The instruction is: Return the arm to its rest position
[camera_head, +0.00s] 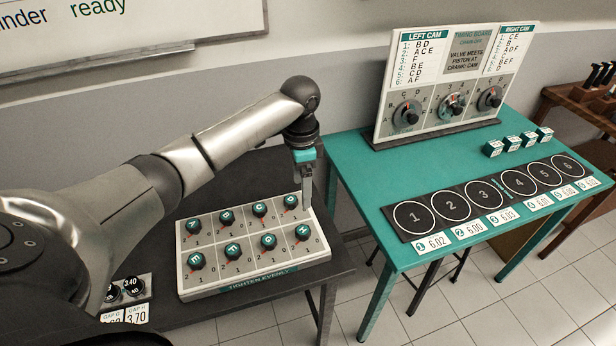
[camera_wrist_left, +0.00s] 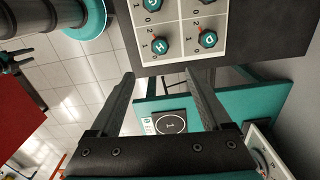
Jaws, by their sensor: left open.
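My left arm comes in from the left and reaches over the dark bench in the head view. Its left gripper (camera_head: 306,190) points down at the right edge of the knob board (camera_head: 254,287), close to knob D. In the left wrist view the two fingers of the left gripper (camera_wrist_left: 160,76) are spread apart, with nothing between them. The knob board also shows there, with knob H (camera_wrist_left: 161,46) and knob D (camera_wrist_left: 208,39) beyond the fingertips. Whether a finger touches the board is unclear.
A teal table (camera_head: 358,172) stands to the right, with a timing board (camera_head: 440,85), a dark strip of numbered circles (camera_head: 433,199) and several small teal-and-white blocks (camera_head: 520,142). A gap of tiled floor separates it from the dark bench (camera_head: 345,263). Gauges (camera_head: 130,288) sit near my arm.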

